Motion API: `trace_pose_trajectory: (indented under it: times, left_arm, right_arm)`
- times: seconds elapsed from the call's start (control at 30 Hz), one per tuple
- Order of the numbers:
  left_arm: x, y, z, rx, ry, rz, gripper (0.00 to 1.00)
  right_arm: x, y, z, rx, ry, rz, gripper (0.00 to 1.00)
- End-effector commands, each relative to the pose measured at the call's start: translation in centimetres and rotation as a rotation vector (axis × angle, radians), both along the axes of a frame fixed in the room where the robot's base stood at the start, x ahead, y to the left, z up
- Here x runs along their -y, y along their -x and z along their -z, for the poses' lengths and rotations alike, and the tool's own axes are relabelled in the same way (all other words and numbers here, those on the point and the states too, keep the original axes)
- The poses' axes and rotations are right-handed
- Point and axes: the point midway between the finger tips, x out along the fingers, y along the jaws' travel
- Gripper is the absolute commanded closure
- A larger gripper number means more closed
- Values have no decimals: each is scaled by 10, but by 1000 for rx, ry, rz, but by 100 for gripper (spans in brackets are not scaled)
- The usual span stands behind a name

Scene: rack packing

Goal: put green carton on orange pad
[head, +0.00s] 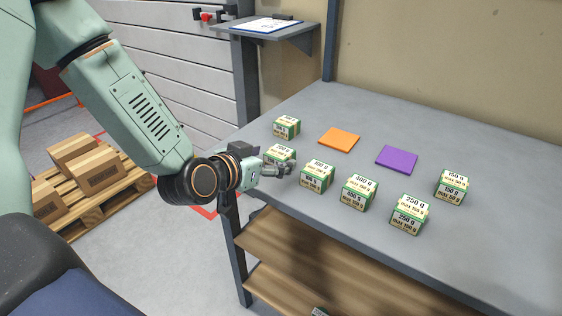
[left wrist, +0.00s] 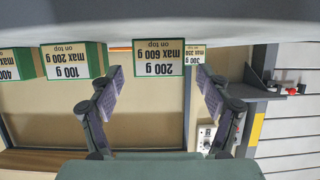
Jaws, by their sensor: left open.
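Several cream cartons with green faces and weight labels stand on the grey table. My left gripper (head: 281,166) is open beside a green carton (head: 281,152) near the table's left edge and partly hides it. In the left wrist view, the open fingers (left wrist: 159,78) stand on either side of that carton (left wrist: 158,58), labelled 200 g, max 600 g. I cannot tell whether they touch it. The orange pad (head: 339,140) lies flat and bare behind and to the right of it. My right gripper is not in view.
Another carton (head: 287,126) stands behind, near the orange pad. More cartons (head: 317,175), (head: 360,192), (head: 410,215) run in a row to the right, with one (head: 451,187) farther off. A purple pad (head: 397,159) lies bare. The table's back right is clear.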

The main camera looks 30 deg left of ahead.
Motion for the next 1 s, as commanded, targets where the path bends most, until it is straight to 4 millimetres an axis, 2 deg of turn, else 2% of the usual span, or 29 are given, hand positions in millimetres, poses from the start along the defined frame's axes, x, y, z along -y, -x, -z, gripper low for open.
trace_pose_trajectory:
  times: [0.1,0.3,0.67,1.0]
  left_arm:
    - [4,-12,11,0,-7,2,23]
    - [8,-31,19,1,-4,0,23]
    - [8,-37,19,-1,0,-3,24]
    - [8,-37,19,0,0,-2,52]
  right_arm:
    - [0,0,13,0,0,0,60]
    - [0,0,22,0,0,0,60]
    - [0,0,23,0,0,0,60]
    - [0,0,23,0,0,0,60]
